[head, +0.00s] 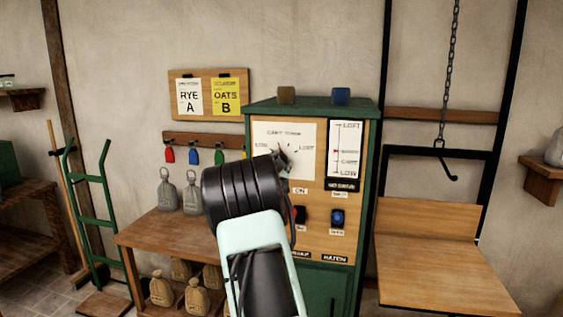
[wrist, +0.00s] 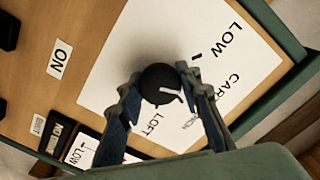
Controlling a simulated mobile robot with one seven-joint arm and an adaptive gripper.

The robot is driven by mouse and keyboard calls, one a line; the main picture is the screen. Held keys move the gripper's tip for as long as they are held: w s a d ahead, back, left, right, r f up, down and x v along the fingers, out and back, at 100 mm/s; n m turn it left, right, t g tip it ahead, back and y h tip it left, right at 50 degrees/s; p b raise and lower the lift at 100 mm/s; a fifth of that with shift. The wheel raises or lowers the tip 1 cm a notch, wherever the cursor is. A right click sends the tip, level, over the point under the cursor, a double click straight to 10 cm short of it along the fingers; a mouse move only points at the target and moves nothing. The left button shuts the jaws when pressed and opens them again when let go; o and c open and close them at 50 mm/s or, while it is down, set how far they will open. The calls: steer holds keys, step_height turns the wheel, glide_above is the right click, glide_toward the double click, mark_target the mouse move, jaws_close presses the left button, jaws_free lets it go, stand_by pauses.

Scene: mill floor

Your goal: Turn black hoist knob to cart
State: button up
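The black hoist knob (wrist: 158,82) sits on a white dial plate (wrist: 115,60) lettered LOW, CART and LOFT. In the wrist view it lies between my two fingers, which appear to press on its sides. A white line on the knob slants to the lower right, between the CART and LOFT lettering. In the head view the dial plate (head: 265,134) is on the upper left of the panel (head: 345,225), with LOW at left and LOFT at right. There my gripper (head: 283,157) reaches its lower part, and the knob is mostly hidden behind it.
A LOFT-to-LOW indicator (head: 347,150) is right of the dial. A blue control (head: 337,218) and a red one (head: 299,214) are below. A hook on a chain (head: 447,160) hangs over a wooden platform (head: 440,275) at right. A bench (head: 150,235) with sacks stands left.

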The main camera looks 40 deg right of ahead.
steer(key=o, duration=0.4)
steer(key=v, duration=1.2)
stand_by(0.3)
